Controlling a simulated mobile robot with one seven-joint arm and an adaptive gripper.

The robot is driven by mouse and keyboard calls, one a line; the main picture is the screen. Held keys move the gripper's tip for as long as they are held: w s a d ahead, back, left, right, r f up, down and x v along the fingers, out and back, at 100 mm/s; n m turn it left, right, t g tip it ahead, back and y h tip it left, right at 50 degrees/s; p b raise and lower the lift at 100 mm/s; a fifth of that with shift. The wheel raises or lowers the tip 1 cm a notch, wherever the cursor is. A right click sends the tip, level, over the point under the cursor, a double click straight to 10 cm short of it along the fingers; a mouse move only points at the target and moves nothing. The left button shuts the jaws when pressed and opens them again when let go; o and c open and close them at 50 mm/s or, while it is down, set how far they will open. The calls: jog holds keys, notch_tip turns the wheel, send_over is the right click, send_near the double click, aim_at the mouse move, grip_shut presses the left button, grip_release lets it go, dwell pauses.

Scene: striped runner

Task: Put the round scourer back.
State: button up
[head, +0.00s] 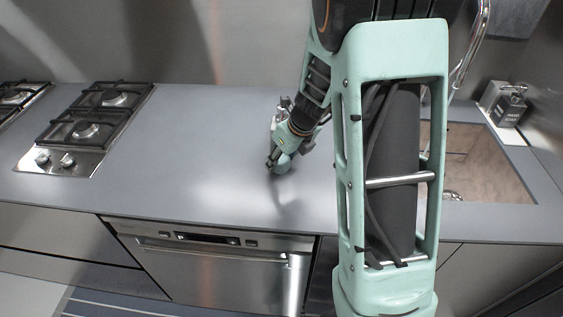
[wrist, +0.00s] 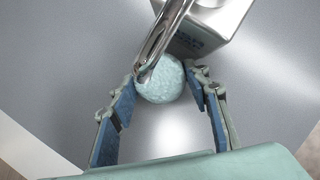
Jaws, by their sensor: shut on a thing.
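The round scourer (wrist: 161,84) is a pale blue-green ball with a rough surface. In the wrist view it sits between the fingertips of my gripper (wrist: 163,80), which is shut on it. A shiny metal spout crosses in front of its upper left part. In the head view my gripper (head: 274,160) points down over the middle of the counter, left of the sink. I cannot clearly make out the scourer there, nor the place where it belongs.
The metal spout (wrist: 168,35) and a steel block with dark lettering (wrist: 212,25) are close to the fingers. The sink (head: 480,170) and a soap dispenser (head: 509,105) are at right, the gas hob (head: 75,160) at left. The grey counter (head: 190,160) between is clear.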

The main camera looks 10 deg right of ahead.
jog(key=shift+f, duration=0.2)
jog(key=o, duration=1)
jog(key=shift+r, duration=0.1)
jog(key=shift+r, duration=0.5)
jog(key=p+v, duration=0.3)
jog(key=v, duration=0.8)
jog(key=shift+s+d+r, duration=0.1)
jog(key=shift+s+d, duration=0.05)
jog(key=shift+s, duration=0.1)
